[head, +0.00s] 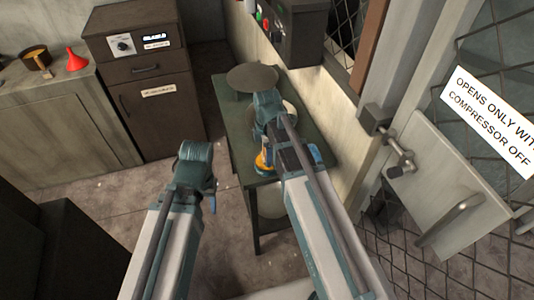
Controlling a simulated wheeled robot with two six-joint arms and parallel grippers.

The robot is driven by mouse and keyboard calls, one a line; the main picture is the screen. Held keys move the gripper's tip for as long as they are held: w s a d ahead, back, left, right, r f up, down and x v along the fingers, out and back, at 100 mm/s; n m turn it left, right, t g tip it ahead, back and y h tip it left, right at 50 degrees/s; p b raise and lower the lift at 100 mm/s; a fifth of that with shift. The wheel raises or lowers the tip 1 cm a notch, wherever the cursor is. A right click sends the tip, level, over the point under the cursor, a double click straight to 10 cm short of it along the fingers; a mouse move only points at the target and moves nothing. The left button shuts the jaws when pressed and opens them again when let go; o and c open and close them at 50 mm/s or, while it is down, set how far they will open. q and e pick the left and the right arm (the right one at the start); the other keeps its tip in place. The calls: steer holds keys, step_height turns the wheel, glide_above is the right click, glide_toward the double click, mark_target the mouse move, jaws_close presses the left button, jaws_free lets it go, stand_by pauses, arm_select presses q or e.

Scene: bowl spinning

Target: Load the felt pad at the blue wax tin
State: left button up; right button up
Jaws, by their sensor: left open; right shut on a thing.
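My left gripper (208,188) hangs over the floor, left of the green bench (235,140); it is open and empty, with its fingertips mostly hidden by the wrist. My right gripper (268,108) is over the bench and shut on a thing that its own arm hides. A small orange-and-blue item (264,163) shows at the left of the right forearm. A blue patch (316,153) shows at its right. I cannot tell whether either is the blue wax tin. I cannot make out the felt pad.
A dark round disc (252,77) stands at the bench's far end. A pale round thing (290,107) is partly behind my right arm. A dark cabinet (160,110), a counter with a red funnel (77,60), and a mesh gate (450,190) surround the bench.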

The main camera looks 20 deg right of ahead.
stand_by(0.6)
step_height(320, 180, up, 7)
steer(key=p, duration=0.7)
